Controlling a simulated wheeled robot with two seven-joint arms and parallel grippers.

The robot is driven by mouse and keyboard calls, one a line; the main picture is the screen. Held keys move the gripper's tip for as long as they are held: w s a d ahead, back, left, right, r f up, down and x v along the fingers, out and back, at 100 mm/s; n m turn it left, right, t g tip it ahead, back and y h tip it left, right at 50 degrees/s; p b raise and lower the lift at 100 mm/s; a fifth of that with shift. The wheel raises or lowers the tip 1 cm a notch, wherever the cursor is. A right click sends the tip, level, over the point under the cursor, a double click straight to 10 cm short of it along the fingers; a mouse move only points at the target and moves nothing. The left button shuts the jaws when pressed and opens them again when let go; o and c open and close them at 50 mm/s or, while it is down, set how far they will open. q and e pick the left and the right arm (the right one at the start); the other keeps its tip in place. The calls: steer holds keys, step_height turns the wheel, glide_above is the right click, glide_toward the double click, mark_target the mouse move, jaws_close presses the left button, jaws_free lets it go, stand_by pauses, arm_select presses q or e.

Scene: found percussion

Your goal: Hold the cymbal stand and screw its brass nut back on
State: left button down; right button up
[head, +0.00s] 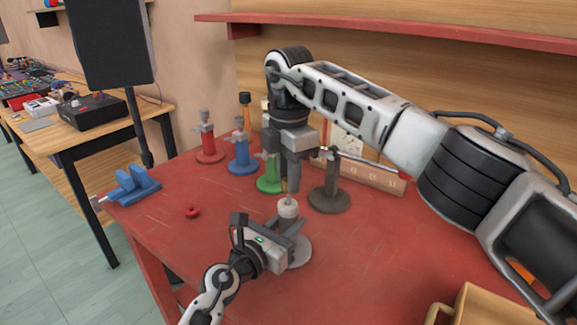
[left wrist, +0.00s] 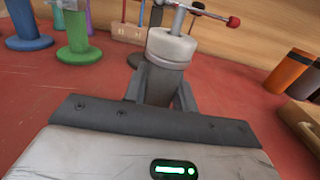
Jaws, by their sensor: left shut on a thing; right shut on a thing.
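The cymbal stand is a pale grey column (head: 288,208) on a round grey base (head: 301,252), with a thin upright rod on top. My left gripper (head: 289,229) is shut around the column from the front. In the left wrist view the column's pale collar (left wrist: 171,47) rises above the left fingers (left wrist: 160,86). My right gripper (head: 293,184) points straight down directly above the rod, its fingertips at or very near the rod's top. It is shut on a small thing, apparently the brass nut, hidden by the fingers. I cannot tell whether the nut touches the rod.
Red (head: 208,146), blue (head: 241,158), green (head: 269,177) and dark (head: 329,193) stands are close behind. A blue vise (head: 130,186) is on the left edge, and a red ring (head: 192,211) lies nearby. A wooden box (head: 482,308) is at the front right. The table's middle right is clear.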

stand_by(0.5)
steer(key=shift+f, duration=0.85)
steer(key=shift+f, duration=0.55)
steer(key=m, duration=1.3)
steer(key=o, duration=1)
steer(key=shift+c, duration=0.2)
steer(key=shift+r, duration=0.1)
